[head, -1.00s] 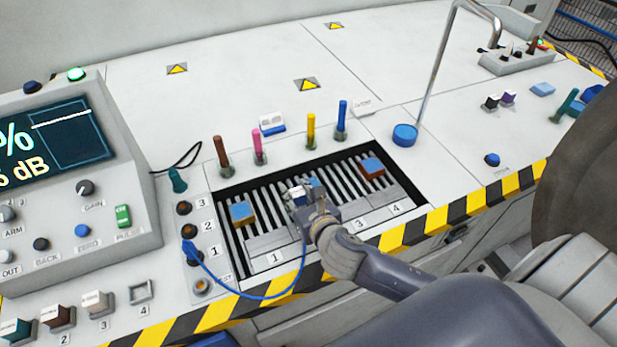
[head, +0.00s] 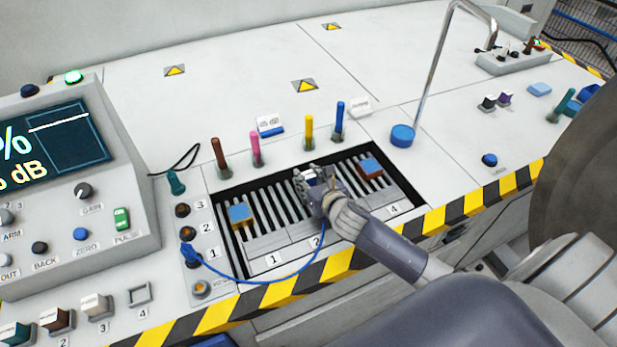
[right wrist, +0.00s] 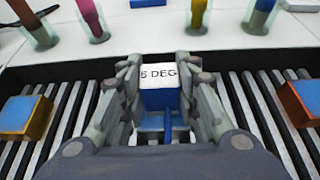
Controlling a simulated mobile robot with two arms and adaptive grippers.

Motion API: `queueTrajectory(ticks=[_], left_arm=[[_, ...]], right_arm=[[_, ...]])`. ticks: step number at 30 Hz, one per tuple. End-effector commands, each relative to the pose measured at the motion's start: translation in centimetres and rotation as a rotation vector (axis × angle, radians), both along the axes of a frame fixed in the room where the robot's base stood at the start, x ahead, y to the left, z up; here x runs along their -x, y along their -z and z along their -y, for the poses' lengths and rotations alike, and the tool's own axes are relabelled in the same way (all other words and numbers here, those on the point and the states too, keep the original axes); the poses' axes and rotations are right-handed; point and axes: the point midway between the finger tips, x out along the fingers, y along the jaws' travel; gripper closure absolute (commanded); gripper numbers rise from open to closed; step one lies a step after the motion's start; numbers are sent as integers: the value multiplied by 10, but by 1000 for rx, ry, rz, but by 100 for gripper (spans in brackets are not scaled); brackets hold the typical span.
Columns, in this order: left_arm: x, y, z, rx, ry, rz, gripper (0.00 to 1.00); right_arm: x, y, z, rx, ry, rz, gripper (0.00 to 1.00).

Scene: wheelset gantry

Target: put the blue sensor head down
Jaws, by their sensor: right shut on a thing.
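The blue sensor head (right wrist: 158,98) is between the fingers of my right gripper (head: 315,178); in the right wrist view, the gripper (right wrist: 158,90) is shut on its sides. Its top face is white and reads what looks like "5 DEG" or "6 DEG". A blue cable (head: 270,281) runs from the gripper to a blue plug (head: 189,253) by socket 1. The gripper is over the slatted tray (head: 268,246), between two other blocks. Whether the head touches the slats is hidden. My left gripper is not in view.
A blue-topped yellowish block (head: 241,215) stands on the slats at left, a blue-topped brown block (head: 370,168) at right. Brown, pink, yellow and blue pens (head: 339,117) stand upright behind the tray.

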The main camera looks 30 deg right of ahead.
Motion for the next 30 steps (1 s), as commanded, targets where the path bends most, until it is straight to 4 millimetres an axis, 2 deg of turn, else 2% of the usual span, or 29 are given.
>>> queueTrajectory(ticks=[5, 6, 9, 20, 26, 30], left_arm=[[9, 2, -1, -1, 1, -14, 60], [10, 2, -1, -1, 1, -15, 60], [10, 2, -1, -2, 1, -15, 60], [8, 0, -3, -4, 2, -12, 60], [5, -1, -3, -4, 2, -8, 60], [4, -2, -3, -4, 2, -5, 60]], right_arm=[[0, 2, 0, 0, 0, 1, 100], [0, 3, 0, 0, 0, 0, 69], [0, 2, 0, 0, 0, 0, 51], [0, -2, 0, -1, 0, 1, 51], [22, -10, -1, 2, -2, 0, 51], [50, -20, -3, 2, -2, -1, 51]])
